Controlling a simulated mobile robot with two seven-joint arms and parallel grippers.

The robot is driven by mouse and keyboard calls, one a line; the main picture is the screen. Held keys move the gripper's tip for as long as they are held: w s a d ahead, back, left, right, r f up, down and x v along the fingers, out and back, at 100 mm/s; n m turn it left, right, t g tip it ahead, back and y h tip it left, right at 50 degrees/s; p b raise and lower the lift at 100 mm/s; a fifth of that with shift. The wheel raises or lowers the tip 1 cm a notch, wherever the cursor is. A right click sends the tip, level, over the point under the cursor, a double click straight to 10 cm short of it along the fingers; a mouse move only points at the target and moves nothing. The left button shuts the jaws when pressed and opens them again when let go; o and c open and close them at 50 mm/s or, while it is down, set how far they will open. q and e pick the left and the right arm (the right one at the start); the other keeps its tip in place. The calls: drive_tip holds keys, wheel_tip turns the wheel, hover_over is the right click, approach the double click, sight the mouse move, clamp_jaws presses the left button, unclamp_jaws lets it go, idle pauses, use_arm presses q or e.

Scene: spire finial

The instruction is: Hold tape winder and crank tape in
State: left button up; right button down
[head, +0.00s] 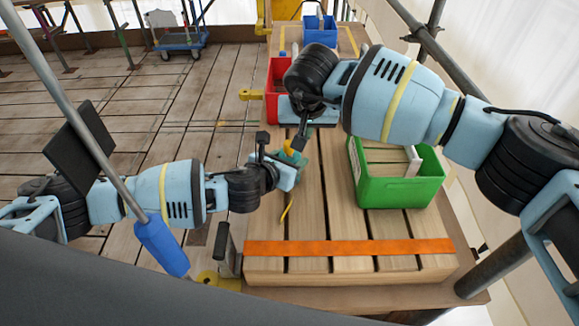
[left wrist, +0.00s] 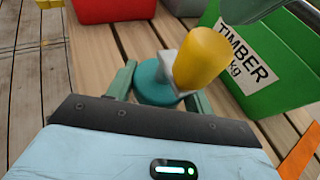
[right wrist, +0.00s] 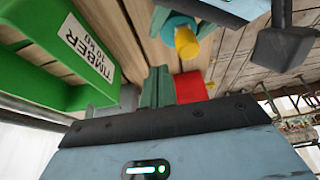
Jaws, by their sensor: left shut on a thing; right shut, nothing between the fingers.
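The tape winder has a round teal body (left wrist: 152,84) with a grey crank arm and a yellow knob (left wrist: 203,58). My left gripper (left wrist: 160,90) is shut on the teal body, one finger on each side, above the timber bench. In the head view the winder (head: 298,158) is small and partly covered by my grippers. A yellow strip of tape (head: 287,210) hangs below it. My right gripper (head: 299,142) points down close to the knob. In the right wrist view its fingers (right wrist: 157,88) are together and empty, with the yellow knob (right wrist: 187,42) beyond their tips.
A green bin labelled TIMBER (head: 400,193) stands on the right of the slatted bench (head: 335,220). A red bin (head: 274,75) and a blue bin (head: 320,30) are farther back. An orange strip (head: 350,247) crosses the near end. Scaffold poles flank the bench.

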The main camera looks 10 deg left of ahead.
sight(295, 162)
drive_tip(key=shift+f, duration=0.15)
drive_tip(key=shift+f, duration=1.35)
drive_tip(key=shift+a, duration=0.25)
drive_tip(key=shift+s+a, duration=0.1)
drive_tip(key=shift+a, duration=0.2)
drive_tip(key=shift+s+a, duration=0.35)
drive_tip(key=shift+s, duration=0.25)
idle(0.7)
drive_tip(key=shift+w+d, duration=0.1)
drive_tip(key=shift+d, duration=0.15)
wheel_tip(295, 162, up, 7)
idle(1.1)
drive_tip(key=shift+r, duration=0.1)
idle(0.4)
